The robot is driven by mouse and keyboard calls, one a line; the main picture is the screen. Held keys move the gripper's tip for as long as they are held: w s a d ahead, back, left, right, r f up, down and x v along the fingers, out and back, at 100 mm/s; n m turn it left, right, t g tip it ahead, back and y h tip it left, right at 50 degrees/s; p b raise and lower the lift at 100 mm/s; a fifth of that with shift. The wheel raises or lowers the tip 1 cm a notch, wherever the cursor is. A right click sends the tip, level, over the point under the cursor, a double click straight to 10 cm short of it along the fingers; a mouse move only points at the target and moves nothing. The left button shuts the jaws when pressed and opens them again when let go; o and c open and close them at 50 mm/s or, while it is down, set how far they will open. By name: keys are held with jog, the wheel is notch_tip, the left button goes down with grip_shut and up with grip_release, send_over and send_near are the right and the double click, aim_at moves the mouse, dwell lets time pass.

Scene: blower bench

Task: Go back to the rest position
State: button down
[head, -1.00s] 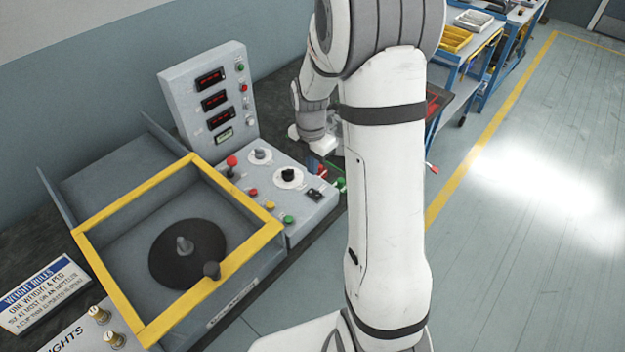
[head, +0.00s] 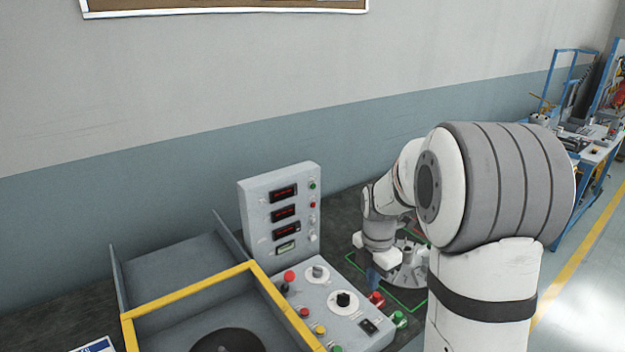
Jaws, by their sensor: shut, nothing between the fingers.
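My gripper (head: 376,254) is at the end of my white and grey arm, right of the control panel. It points down, shut and empty, above the dark bench top. My arm hides some of that part. A small blue thing (head: 373,279) shows just below the gripper. I cannot tell whether they touch.
The grey machine's upright display box (head: 281,212) and sloped control panel (head: 318,300) stand left of my gripper. The yellow-framed guard (head: 190,290) is at lower left. Red (head: 377,299) and green (head: 399,319) items lie near the panel's right edge. A blue-framed bench (head: 590,170) stands far right.

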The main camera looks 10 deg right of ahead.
jog(key=s+a+r+m+t, duration=0.1)
jog(key=s+r+m, duration=0.4)
jog(key=s+m, duration=0.5)
jog(key=s+a+r+m+t, duration=0.2)
jog(key=s+a+r+m, duration=0.2)
jog(key=s+m, duration=0.6)
jog(key=r+m, duration=0.1)
jog(key=m, duration=0.2)
jog(key=shift+s+a+t, duration=0.15)
jog(key=shift+s+t, duration=0.15)
jog(key=shift+s, duration=0.1)
jog(key=shift+r, duration=0.1)
